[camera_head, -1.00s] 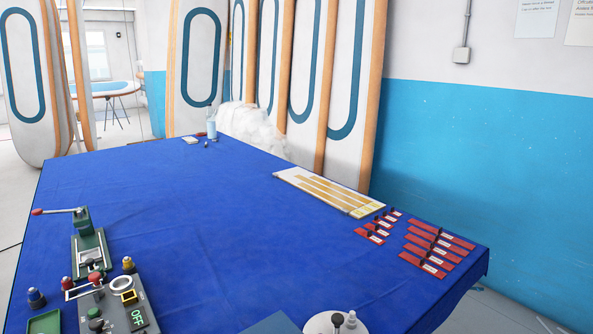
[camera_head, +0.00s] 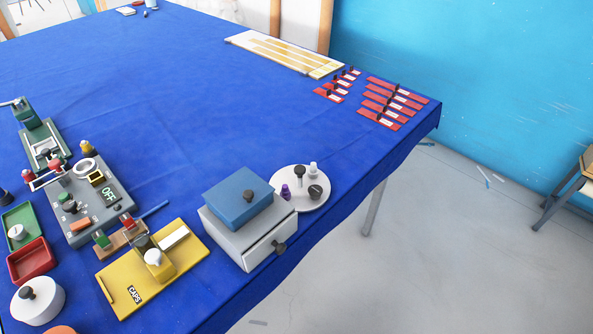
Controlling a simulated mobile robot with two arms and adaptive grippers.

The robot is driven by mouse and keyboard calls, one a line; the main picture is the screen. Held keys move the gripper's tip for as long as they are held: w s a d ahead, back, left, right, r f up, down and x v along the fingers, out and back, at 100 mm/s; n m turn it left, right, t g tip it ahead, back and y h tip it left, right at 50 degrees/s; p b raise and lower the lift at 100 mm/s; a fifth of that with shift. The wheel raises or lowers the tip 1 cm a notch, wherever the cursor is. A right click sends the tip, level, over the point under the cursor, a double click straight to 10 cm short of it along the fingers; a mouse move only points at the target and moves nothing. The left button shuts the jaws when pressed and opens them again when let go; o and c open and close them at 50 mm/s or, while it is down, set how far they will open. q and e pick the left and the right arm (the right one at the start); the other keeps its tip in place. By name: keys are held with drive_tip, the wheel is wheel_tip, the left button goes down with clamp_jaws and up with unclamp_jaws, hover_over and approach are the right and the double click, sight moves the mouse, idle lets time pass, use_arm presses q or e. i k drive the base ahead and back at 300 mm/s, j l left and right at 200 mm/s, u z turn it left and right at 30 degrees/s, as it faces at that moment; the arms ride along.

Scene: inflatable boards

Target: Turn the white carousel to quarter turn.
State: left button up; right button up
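The white carousel (camera_head: 312,201) is a round white disc on the blue cloth near the table's right edge. It carries a purple-topped piece, a white bottle-like piece, a dark round cup-like piece and a small upright post with a dark top. It stands just right of a grey box with a blue lid, which is close to its left side. Any angle marks on the carousel are too small to tell. Neither of my grippers shows in the head view.
The grey drawer box (camera_head: 245,228) has a dark knob facing front right. A yellow board (camera_head: 135,283) marked CAPS, a grey control panel (camera_head: 95,211) reading OFF, and green and red trays lie left. Red labelled strips (camera_head: 392,103) lie behind the carousel. The middle cloth is clear.

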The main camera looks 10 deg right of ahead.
sight(298, 180)
drive_tip(key=j+z, duration=0.1)
drive_tip(key=z, duration=0.3)
drive_tip(key=k+z, duration=0.1)
drive_tip(key=z, duration=0.3)
drive_tip(key=k+j+z, duration=0.1)
drive_tip(key=z, duration=0.65)
drive_tip(key=k, duration=0.2)
